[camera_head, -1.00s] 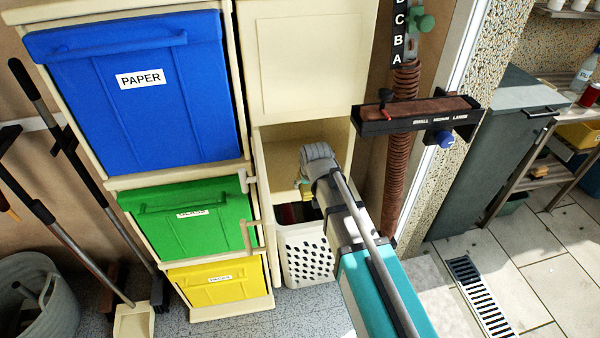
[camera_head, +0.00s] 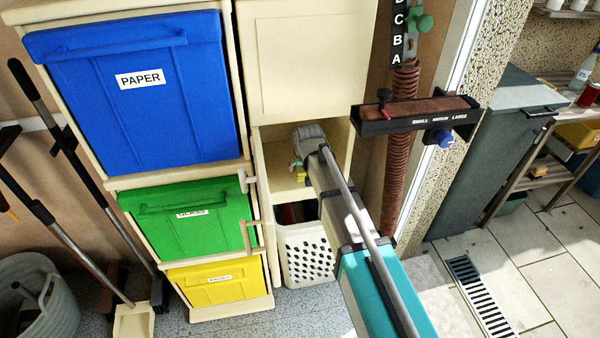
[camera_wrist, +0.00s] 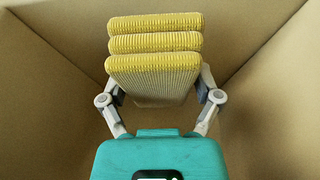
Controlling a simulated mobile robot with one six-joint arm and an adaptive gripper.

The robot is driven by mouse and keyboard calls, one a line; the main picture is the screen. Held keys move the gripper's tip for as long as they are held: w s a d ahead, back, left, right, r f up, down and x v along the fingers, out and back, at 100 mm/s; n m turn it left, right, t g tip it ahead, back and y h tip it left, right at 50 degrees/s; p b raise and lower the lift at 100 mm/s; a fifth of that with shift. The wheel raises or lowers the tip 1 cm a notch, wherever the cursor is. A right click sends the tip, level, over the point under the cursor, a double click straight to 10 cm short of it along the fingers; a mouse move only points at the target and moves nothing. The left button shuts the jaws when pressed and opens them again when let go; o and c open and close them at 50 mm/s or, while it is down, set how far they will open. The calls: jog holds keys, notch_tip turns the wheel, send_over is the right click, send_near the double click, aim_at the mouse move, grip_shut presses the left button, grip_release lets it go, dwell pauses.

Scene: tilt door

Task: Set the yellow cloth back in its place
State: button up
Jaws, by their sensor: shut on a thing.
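The yellow cloth (camera_wrist: 155,64) is a folded, ribbed stack of layers in the wrist view. My gripper (camera_wrist: 160,92) is shut on it, with one finger at each side; the fingertips are partly hidden by the cloth. Beige walls surround the cloth in that view. In the head view my gripper (camera_head: 298,170) is inside the open beige compartment (camera_head: 277,150) of the cabinet, above its shelf. A small bit of yellow shows beside it, and my wrist hides most of the rest. I cannot tell whether the cloth touches the shelf.
A closed beige panel (camera_head: 308,55) is above the compartment, and a white perforated basket (camera_head: 305,255) stands below it. Blue (camera_head: 140,95), green (camera_head: 190,215) and yellow (camera_head: 220,283) bins stand to the left. A spring post with a dark ledge (camera_head: 415,112) stands close on the right.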

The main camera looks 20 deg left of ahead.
jog(key=shift+b+x, duration=0.9)
jog(key=shift+x, duration=0.1)
jog(key=shift+f+b, duration=0.9)
jog(key=o, duration=0.9)
jog(key=p+v, duration=0.5)
jog(key=shift+r, duration=0.3)
jog(key=s+d, duration=0.2)
jog(key=s, duration=0.1)
jog(key=s+d, duration=0.2)
jog(key=s, duration=0.1)
jog(key=s+d, duration=0.2)
jog(key=s, duration=0.2)
jog(key=shift+s+d+f, duration=0.1)
jog(key=shift+f, duration=0.15)
